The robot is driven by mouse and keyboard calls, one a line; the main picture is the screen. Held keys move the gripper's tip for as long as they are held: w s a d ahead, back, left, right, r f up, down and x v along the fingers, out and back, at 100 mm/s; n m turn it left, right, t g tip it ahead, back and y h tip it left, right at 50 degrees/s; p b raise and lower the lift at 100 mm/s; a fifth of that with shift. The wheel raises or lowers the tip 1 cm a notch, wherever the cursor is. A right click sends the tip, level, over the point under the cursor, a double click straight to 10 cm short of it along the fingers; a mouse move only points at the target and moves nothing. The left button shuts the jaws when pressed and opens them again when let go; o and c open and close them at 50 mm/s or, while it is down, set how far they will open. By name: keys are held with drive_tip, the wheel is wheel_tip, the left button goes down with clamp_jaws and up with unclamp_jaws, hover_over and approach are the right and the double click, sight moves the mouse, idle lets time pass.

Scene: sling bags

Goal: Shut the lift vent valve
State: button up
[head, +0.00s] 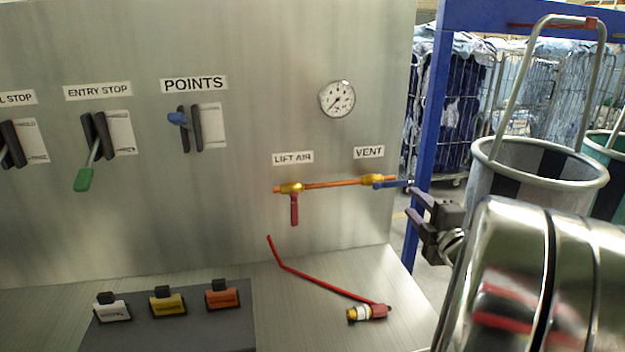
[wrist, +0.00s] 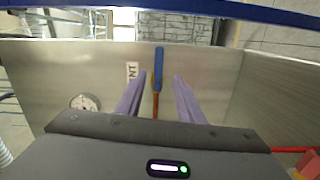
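The vent valve (head: 372,180) has a brass body on the copper pipe under the VENT label (head: 369,152). Its blue handle (head: 392,184) points right, in line with the pipe. My gripper (head: 408,200) is just right of the handle's end, with its dark fingers apart. In the wrist view the blue handle (wrist: 159,62) shows between and beyond the two fingertips (wrist: 160,75), with a gap on each side. I cannot tell whether the handle's tip is inside the fingers.
The lift air valve (head: 291,189) has a red handle hanging down. A gauge (head: 337,99) is above the pipe. A red hose (head: 325,281) with a fitting lies on the bench below. A blue post (head: 440,110) and a grey bin (head: 540,170) stand close on the right.

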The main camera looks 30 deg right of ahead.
sight(400, 185)
drive_tip(key=shift+s+d+f+n+t+y, duration=0.15)
drive_tip(key=shift+s+d+n+t+y, duration=0.15)
drive_tip(key=shift+s+n, duration=0.2)
drive_tip(key=shift+s+d+f+n+t+y, duration=0.1)
drive_tip(key=shift+s+d+n+t+y, duration=0.1)
drive_tip(key=shift+s+d+n, duration=0.2)
drive_tip(key=x, duration=1.3)
drive_tip(key=shift+w+d, duration=0.15)
drive_tip(key=shift+w, duration=0.2)
clamp_jaws()
